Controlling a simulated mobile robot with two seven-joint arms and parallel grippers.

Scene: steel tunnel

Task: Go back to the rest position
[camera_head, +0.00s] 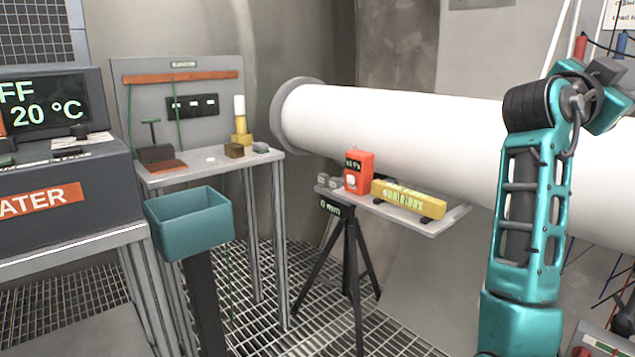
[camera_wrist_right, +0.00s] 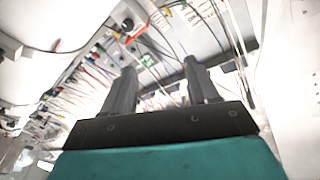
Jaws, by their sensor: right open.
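My right arm is teal and stands raised at the right of the head view, bent at its upper joint, with its far end passing toward the right edge. My right gripper (camera_wrist_right: 160,78) shows in the right wrist view with its two dark fingers apart. Nothing is seen between the fingers. Behind them are a pale panel and many coloured cables, partly blurred. My left gripper and left arm are not in the head view.
A tripod table (camera_head: 447,217) holds a red box (camera_head: 358,171) and a yellow block (camera_head: 408,199). A white pipe (camera_head: 420,126) runs behind it, partly behind my right arm. A workbench (camera_head: 165,178), teal bin (camera_head: 190,224) and heater unit (camera_head: 60,192) stand left. Grating floor lies open between.

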